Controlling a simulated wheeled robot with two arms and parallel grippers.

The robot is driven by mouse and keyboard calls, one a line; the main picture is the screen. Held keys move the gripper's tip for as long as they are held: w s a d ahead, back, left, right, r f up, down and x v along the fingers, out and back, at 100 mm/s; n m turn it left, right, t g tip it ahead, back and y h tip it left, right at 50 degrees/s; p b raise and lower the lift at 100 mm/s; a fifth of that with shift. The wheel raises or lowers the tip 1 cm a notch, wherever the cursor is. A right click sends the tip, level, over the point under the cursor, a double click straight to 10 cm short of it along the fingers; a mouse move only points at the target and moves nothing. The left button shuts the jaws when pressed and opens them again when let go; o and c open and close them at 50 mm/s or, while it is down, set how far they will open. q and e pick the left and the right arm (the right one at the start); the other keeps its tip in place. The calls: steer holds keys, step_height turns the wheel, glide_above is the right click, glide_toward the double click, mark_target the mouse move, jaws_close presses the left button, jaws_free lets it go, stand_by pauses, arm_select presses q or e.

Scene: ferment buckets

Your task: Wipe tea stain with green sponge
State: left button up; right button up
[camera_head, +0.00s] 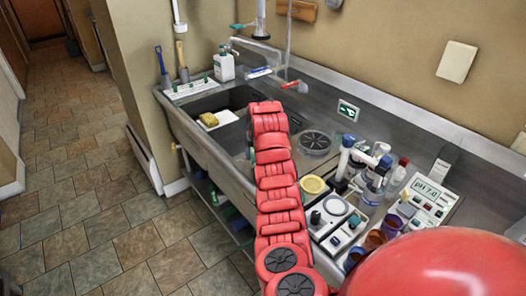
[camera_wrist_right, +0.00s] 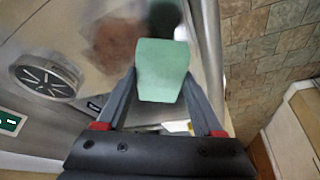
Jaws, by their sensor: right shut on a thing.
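A green sponge (camera_wrist_right: 162,68) is held between the fingertips of my right gripper (camera_wrist_right: 158,90) in the right wrist view. The gripper is shut on it. A reddish-brown tea stain (camera_wrist_right: 115,43) shows on the steel surface beyond the sponge and to its left. I cannot tell whether the sponge touches the steel. In the head view my right arm reaches over the sink counter and hides the stain, the sponge and the gripper. My left gripper is not in view.
A round black drain (camera_head: 315,142) lies right of my arm. A sink basin (camera_head: 228,103) with a yellow sponge (camera_head: 209,119) on its edge is to the left. Bottles, cups and a pH meter (camera_head: 427,195) crowd the right counter. A soap bottle (camera_head: 224,66) stands behind.

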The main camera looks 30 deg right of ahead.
steer(key=shift+r, duration=1.35)
